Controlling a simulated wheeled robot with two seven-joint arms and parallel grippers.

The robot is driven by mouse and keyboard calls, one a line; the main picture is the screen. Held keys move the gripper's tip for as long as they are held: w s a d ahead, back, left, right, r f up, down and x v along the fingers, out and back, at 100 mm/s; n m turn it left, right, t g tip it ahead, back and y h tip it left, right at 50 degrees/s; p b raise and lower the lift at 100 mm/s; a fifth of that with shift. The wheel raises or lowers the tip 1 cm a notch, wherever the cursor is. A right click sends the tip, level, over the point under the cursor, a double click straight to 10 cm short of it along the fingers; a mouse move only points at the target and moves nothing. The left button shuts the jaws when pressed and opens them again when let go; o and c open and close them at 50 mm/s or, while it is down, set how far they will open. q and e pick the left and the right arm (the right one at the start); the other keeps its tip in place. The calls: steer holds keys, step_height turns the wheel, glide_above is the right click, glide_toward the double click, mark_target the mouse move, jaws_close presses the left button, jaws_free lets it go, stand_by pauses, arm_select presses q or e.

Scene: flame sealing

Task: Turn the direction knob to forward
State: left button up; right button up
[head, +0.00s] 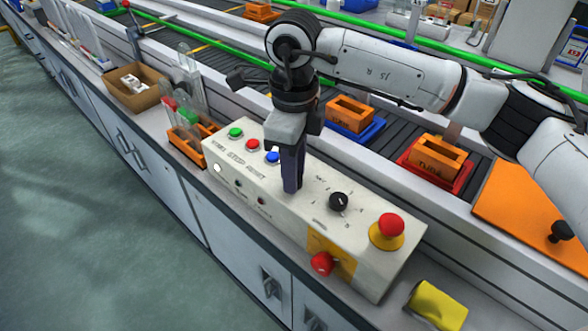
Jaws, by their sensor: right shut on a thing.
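The cream control box (265,212) stands on the counter with green, red and blue buttons in a row. My right gripper (292,188) points down onto the panel, between the blue button (272,156) and a black dial (339,201) with marks around it. Its fingers are shut at the panel face. They hide what they hold, which by its place on the panel is the direction knob; its pointing cannot be seen. The black dial stands apart from the fingers, to their right. My left gripper is not in view.
A red emergency button (390,225) on a yellow base and a red knob (321,263) on a yellow plate are on the box's right end. A yellow object (437,305) lies at the lower right. Orange bins stand on the conveyor behind. A cardboard box (137,88) is at left.

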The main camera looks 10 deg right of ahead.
steer(key=shift+r, duration=0.15)
steer(key=o, duration=1.1)
steer(key=shift+c, duration=0.2)
step_height(320, 180, up, 10)
steer(key=shift+r, duration=0.1)
